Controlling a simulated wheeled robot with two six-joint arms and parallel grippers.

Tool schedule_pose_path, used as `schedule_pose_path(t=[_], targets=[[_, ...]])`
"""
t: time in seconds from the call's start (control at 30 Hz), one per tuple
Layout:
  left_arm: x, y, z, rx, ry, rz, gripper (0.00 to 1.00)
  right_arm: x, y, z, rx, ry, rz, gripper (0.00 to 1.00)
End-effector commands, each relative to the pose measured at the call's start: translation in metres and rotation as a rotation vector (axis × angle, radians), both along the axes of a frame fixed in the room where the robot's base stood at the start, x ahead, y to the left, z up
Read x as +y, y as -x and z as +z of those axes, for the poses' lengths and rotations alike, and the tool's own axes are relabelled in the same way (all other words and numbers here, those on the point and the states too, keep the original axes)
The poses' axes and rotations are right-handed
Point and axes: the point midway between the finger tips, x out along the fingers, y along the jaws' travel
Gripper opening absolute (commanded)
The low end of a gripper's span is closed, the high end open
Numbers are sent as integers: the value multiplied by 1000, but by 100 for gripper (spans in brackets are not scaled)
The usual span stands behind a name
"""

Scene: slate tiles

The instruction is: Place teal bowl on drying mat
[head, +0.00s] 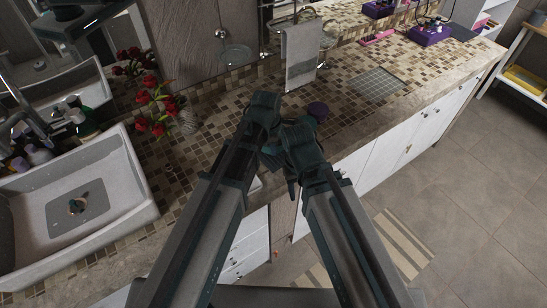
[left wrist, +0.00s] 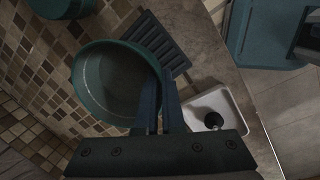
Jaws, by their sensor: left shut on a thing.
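The teal bowl (left wrist: 96,84) shows in the left wrist view above mosaic tiles, its open side facing the camera. My left gripper (left wrist: 158,118) is shut on the near right part of its rim. In the head view the arms hide the bowl, and my left gripper (head: 268,150) is largely hidden by its own wrist. A dark slatted piece (left wrist: 168,42) lies beside the bowl; I cannot tell whether it is the drying mat. A grey gridded patch (head: 378,85) lies flat on the counter in the head view. My right gripper (head: 292,178) is partly hidden below its wrist; its jaws are unclear.
A white sink (head: 140,190) and red roses (head: 160,112) are at the left. A grey towel (head: 301,55) hangs at the back. A white dish (left wrist: 232,106) lies near the counter edge. The counter right of the arms is mostly clear.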

Motion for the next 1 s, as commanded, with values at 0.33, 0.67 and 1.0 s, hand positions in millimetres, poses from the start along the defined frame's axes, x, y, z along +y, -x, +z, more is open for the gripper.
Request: schedule_pose_path(t=[0.33,0.67,1.0], targets=[[0,0,-38,0,0,0,0,0,0,-38,0,0,0,50],[0,0,-37,0,0,0,0,0,0,-37,0,0,0,50],[0,0,-39,0,0,0,35,0,0,-39,0,0,0,50]])
